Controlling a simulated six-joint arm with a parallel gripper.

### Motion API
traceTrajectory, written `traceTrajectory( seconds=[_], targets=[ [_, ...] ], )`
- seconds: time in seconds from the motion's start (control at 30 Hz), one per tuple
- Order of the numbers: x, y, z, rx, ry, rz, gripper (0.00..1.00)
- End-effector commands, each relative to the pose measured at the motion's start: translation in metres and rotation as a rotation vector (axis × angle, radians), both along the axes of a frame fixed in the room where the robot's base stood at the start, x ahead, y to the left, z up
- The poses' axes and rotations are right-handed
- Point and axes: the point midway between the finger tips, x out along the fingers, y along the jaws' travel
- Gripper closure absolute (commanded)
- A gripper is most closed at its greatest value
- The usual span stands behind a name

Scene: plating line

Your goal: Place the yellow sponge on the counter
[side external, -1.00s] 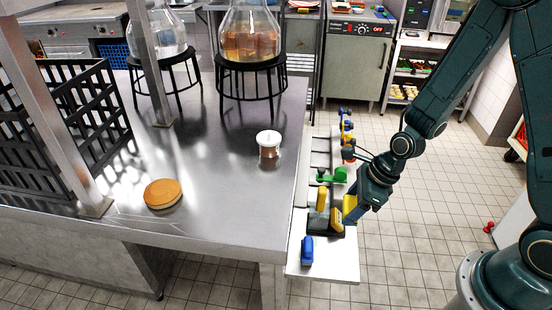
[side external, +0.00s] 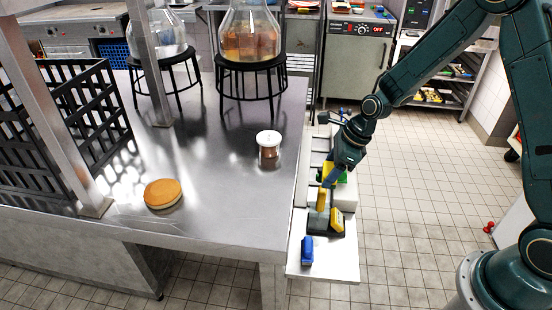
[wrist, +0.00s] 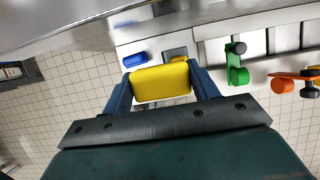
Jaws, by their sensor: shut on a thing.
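The yellow sponge (wrist: 161,82) is a smooth yellow block gripped between the two blue fingers of my gripper (wrist: 162,86) in the wrist view. In the side view my gripper (side external: 329,178) is over the narrow side shelf, right of the counter's edge, and partly hides the sponge (side external: 328,170). The sponge appears raised above the shelf. The steel counter (side external: 225,180) lies to the left, with a clear stretch of top near its right edge.
Flasks on black stands (side external: 250,65) are at the back, and a black rack (side external: 85,120) is at left. The shelf (side external: 335,262) holds a blue item (side external: 307,250) and other yellow pieces (side external: 337,219).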

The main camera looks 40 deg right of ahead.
Motion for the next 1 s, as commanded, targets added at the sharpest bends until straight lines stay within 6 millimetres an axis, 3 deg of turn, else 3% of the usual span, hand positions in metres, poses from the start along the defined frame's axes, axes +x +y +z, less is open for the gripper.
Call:
traceTrajectory(
  seconds=[0.4,1.0],
  targets=[
    [0.078,-0.017,0.038,-0.001,-0.002,0.011,0.62],
    [0.165,-0.016,0.096,0.001,-0.002,-0.003,0.62]
  ],
)
